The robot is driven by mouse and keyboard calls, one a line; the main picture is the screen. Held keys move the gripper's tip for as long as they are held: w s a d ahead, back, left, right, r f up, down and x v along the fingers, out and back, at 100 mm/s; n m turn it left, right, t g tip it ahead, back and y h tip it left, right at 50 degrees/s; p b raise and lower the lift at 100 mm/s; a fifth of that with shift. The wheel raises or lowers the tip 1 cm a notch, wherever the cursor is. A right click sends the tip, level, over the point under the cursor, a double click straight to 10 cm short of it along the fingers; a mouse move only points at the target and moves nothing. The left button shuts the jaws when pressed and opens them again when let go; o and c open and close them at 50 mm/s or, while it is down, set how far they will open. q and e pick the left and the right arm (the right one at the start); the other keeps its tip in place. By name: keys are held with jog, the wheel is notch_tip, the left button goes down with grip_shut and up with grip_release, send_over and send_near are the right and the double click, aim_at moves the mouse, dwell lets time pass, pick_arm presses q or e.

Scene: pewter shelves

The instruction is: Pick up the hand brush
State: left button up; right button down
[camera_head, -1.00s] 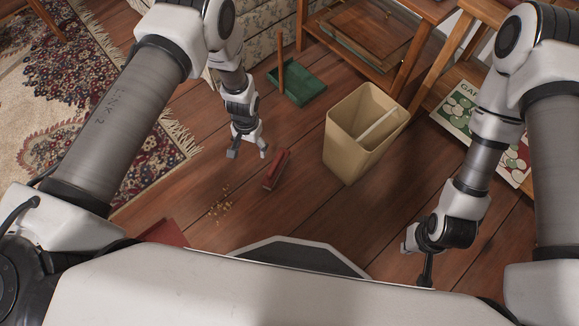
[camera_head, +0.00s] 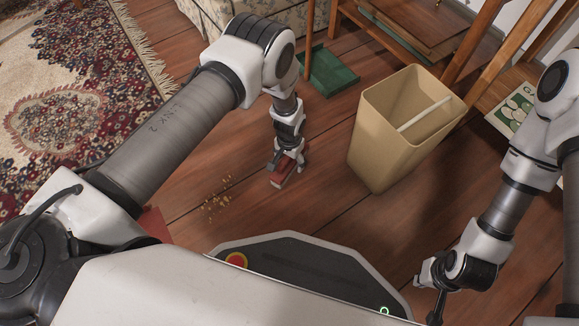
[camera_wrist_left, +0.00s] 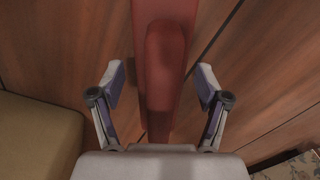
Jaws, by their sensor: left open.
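The hand brush is a small red brush (camera_head: 284,171) lying on the wooden floor in the head view. In the left wrist view the red brush (camera_wrist_left: 165,70) runs lengthwise between the fingers, with a gap on each side. My left gripper (camera_head: 288,165) is open, pointing down with its fingers on both sides of the brush; its open fingers also show in the left wrist view (camera_wrist_left: 160,88). My right gripper (camera_head: 428,290) is low at the right, away from the brush; whether its fingers are open is unclear.
A beige bin (camera_head: 385,150) with a pale bar inside stands right of the brush. A green dustpan (camera_head: 328,72) lies behind. Yellowish crumbs (camera_head: 217,198) lie on the floor to the left. A patterned rug (camera_head: 75,90) and wooden shelves (camera_head: 470,50) flank the area.

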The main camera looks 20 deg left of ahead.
pick_arm(q)
jog(key=shift+r, duration=0.1)
grip_shut()
notch_tip(320, 180, up, 10)
jog(key=p, duration=0.7)
jog(key=shift+r, duration=0.1)
